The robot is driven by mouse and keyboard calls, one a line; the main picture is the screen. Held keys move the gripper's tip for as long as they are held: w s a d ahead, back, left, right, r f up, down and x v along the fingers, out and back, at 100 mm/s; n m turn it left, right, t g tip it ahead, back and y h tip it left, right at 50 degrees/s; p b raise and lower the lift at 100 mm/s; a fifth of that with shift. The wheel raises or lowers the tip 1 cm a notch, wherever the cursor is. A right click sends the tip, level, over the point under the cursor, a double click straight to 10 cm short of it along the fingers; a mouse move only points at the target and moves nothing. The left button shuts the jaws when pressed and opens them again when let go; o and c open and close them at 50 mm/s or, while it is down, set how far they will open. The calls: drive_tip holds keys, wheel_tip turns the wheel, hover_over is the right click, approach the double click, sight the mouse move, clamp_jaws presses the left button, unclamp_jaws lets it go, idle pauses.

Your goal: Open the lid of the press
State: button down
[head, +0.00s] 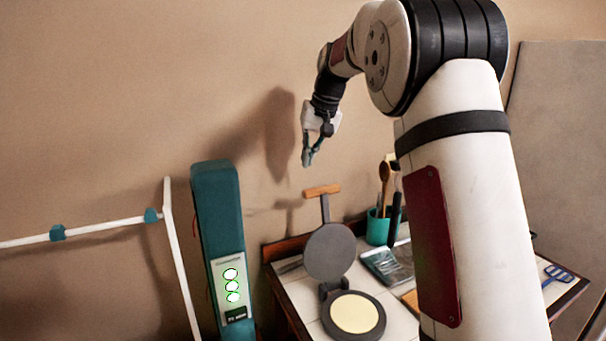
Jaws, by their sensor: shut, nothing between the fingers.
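The press (353,314) stands on the tiled tabletop, with a dark round base and a pale yellow disc in it. Its dark round lid (330,252) is raised upright at the back, tilted away from the base.
A teal pot (378,228) with wooden and dark utensils stands right of the lid. A clear-wrapped package (388,267) lies beside the press. A teal post (218,240) and white rail (90,234) stand at left.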

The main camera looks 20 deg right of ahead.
sight(308, 193)
wheel_tip(308, 193, down, 7)
drive_tip(key=w+a+n+t+h+p, duration=0.1)
drive_tip(key=n+p, duration=0.2)
drive_tip(key=shift+w+a+r+p, duration=0.15)
drive_tip(key=shift+w+a+p, duration=0.05)
drive_tip(key=shift+a+p, duration=0.1)
idle(0.5)
drive_tip(key=s+p, duration=0.1)
drive_tip(key=s, duration=0.1)
drive_tip(key=s+r+p, duration=0.1)
drive_tip(key=s, duration=0.1)
drive_tip(key=s+r+p, duration=0.1)
drive_tip(key=shift+s+d, duration=0.1)
drive_tip(key=shift+s, duration=0.3)
drive_tip(key=shift+s+f, duration=0.1)
drive_tip(key=shift+s, duration=0.05)
